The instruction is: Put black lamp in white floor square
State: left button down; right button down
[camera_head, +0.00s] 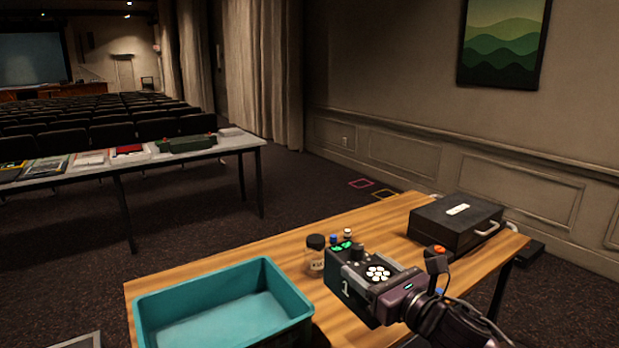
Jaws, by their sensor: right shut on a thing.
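A black boxy unit marked "1" (348,290), with a round cluster of white lights on its top, looks like the black lamp. It is over the wooden desk, right of the teal bin; I cannot tell whether it touches the desk. My right gripper (395,293) comes in from the lower right and is shut on its near right side. The gripper hides part of that side. A pale grey-white edge (75,342) shows at the bottom left; I cannot tell whether it is the white floor square. My left gripper is not in view.
The wooden desk (285,245) holds a teal bin (300,312), a lidded jar (315,258) and a black case (455,222). A long grey table (235,143) stands at left.

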aim_at(375, 327)
jog(key=s+f+h, duration=0.1)
jog(key=s+f+m+t+h+p, duration=0.1)
jog(key=s, duration=0.1)
jog(key=s+d+f+m+h, duration=0.1)
jog(key=s, duration=0.1)
jog(key=shift+s+f+t, duration=0.1)
jog(key=shift+f+t, duration=0.2)
jog(key=shift+f, duration=0.05)
jog(key=s+d+f+m+t+h+p, duration=0.1)
jog(key=s+d+f+m+h+p, duration=0.1)
jog(key=s+d+f+m+h, duration=0.2)
jog(key=shift+s+d+f+h, duration=0.65)
jog(key=shift+s+d+h, duration=0.65)
jog(key=shift+s+d, duration=0.35)
